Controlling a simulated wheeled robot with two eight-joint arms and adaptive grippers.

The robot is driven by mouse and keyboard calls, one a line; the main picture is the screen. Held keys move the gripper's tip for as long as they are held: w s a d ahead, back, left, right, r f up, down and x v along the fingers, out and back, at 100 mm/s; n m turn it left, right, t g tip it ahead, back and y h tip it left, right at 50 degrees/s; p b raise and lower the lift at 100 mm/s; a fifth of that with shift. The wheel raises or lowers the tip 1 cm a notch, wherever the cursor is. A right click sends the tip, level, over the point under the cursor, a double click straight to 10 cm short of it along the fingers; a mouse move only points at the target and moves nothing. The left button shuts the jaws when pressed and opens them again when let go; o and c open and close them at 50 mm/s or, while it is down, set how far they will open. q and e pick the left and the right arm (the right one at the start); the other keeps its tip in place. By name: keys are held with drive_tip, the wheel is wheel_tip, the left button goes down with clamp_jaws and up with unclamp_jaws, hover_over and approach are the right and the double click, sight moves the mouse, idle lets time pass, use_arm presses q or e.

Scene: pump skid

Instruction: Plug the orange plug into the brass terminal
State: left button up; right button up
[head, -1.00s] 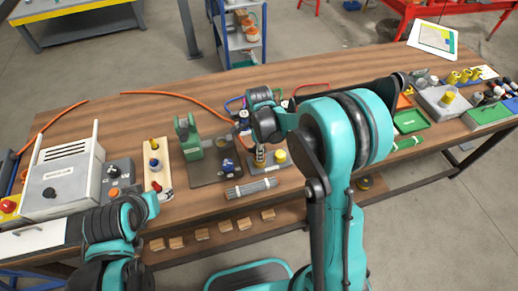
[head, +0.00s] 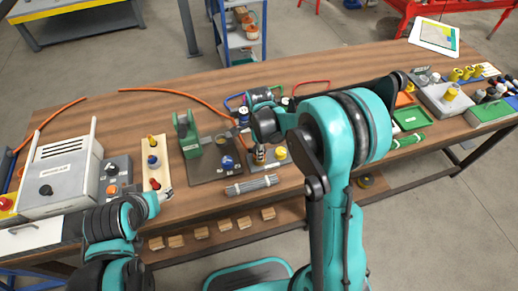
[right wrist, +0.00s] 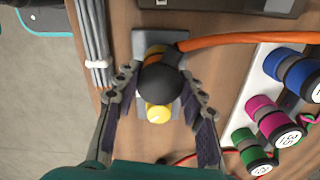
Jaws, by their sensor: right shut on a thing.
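My right gripper (right wrist: 162,98) is shut on a dark rounded plug body (right wrist: 166,86), with a finger on each side of it. The orange cable (right wrist: 235,38) runs off from it to the right. An orange-gold part (right wrist: 155,53) shows at its upper edge, partly hidden; I cannot tell whether this is the plug or the brass terminal. A grey base plate (right wrist: 143,40) lies beneath, with a yellow round cap (right wrist: 158,113) just below the plug. Whether the plug sits in the terminal is hidden. In the head view my left gripper (head: 166,194) is low at the left; its fingers are unclear.
A bundle of grey rods (right wrist: 92,42) lies left of the right gripper; it also shows in the head view (head: 251,185). Blue (right wrist: 285,66), magenta (right wrist: 265,115) and green (right wrist: 246,148) connectors stand close on the right. A green press-like device (head: 187,135) stands left of the plug.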

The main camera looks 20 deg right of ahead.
drive_tip(key=shift+f+b, duration=0.45)
drive_tip(key=shift+f, duration=0.1)
drive_tip(key=o, duration=1.4)
drive_tip(key=shift+c, duration=0.2)
wheel_tip(320, 180, up, 12)
